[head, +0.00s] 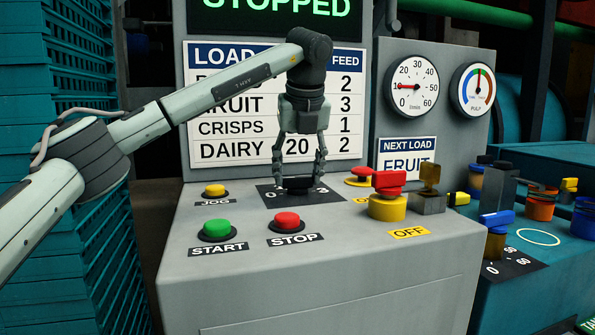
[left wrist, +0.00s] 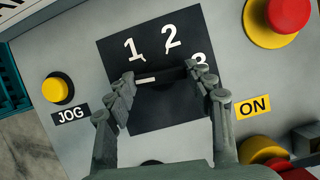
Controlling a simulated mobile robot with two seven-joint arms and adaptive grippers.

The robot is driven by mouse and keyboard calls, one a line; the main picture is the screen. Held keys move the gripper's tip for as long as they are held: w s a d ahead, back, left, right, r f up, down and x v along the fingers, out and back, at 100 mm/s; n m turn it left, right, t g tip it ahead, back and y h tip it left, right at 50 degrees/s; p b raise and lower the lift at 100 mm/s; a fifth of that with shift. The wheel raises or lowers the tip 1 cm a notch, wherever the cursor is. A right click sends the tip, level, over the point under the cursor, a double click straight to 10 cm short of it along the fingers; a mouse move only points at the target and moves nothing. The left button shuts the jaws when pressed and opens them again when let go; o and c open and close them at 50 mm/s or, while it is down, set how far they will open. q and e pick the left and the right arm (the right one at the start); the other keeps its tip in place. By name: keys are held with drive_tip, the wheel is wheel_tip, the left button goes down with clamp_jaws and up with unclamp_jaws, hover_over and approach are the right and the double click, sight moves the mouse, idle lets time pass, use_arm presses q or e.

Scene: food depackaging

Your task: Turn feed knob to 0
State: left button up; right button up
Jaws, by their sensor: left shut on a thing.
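The feed knob (head: 298,184) is a dark knob on a black dial plate (head: 263,189) on the grey console. My left gripper (head: 298,173) points down at it with both fingers around it and is shut on it. In the left wrist view the dark knob (left wrist: 172,76) lies between the fingertips (left wrist: 161,77). Its white mark is toward the left fingertip. The numerals 1, 2 and 3 show on the plate in that view; 0 is hidden there, but shows left of the knob in the head view. My right gripper is not in view.
Near the dial are the yellow JOG button (head: 214,189), green START button (head: 218,226), red STOP button (head: 287,221) and a red emergency-type button (head: 363,173). A red switch handle (head: 388,180) on a yellow base stands to the right. A sign (head: 350,95) reads STOPPED above a load table.

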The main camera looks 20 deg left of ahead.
use_arm(q)
drive_tip(key=shift+n, duration=0.6)
drive_tip(key=o, duration=1.2)
drive_tip(key=shift+c, duration=0.2)
drive_tip(key=v, duration=1.2)
drive_tip(key=shift+w+d, duration=0.2)
drive_tip(key=shift+d, duration=0.05)
